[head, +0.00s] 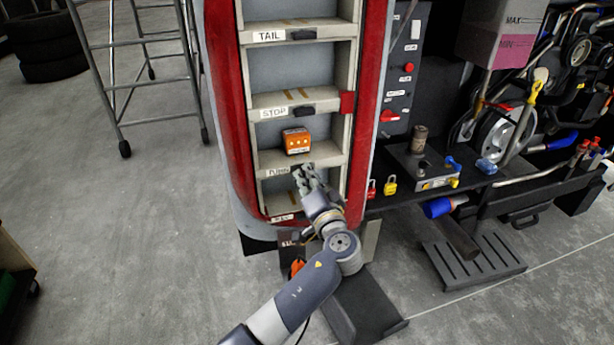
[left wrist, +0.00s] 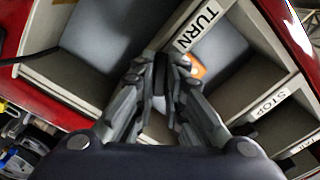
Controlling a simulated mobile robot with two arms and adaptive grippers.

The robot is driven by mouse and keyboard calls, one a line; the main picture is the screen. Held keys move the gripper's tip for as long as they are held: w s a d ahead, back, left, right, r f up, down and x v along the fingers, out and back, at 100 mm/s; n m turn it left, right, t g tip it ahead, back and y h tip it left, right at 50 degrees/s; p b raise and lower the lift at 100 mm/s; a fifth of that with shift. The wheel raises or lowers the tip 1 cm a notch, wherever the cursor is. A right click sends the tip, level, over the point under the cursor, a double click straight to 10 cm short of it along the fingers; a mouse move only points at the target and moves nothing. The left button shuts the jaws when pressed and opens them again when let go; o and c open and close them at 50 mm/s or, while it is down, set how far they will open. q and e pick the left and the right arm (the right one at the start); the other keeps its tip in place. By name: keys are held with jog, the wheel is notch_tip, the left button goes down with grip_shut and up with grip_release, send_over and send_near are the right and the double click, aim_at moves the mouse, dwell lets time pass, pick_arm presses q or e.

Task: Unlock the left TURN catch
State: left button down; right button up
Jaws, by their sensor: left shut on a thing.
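The TURN label (head: 278,172) is on a cream ledge low in the red-edged rack. It also shows in the left wrist view (left wrist: 197,28). My left gripper (head: 304,176) reaches up to this ledge, just right of the label. Its fingers (left wrist: 172,75) are closed together at the ledge, shut on the TURN catch, which they almost wholly hide. I cannot tell how far the catch is turned. An orange lamp unit (head: 297,141) sits in the bay above this ledge. My right gripper is not in view.
The STOP catch (head: 303,111) and TAIL catch (head: 302,35) sit on higher ledges. A red block (head: 347,103) is on the rack's right edge. A bench with a yellow padlock (head: 390,184) stands to the right. A ladder (head: 145,80) stands left; floor between is clear.

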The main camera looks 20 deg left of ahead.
pick_arm(q)
jog(key=shift+m+p, duration=1.4)
jog(key=shift+m, duration=2.1)
jog(key=c, duration=1.7)
grip_release()
jog(key=shift+o, duration=0.2)
jog(key=shift+s+d, duration=0.1)
jog(key=v, duration=1.1)
jog(key=shift+s+d, duration=0.25)
jog(key=shift+s, duration=0.05)
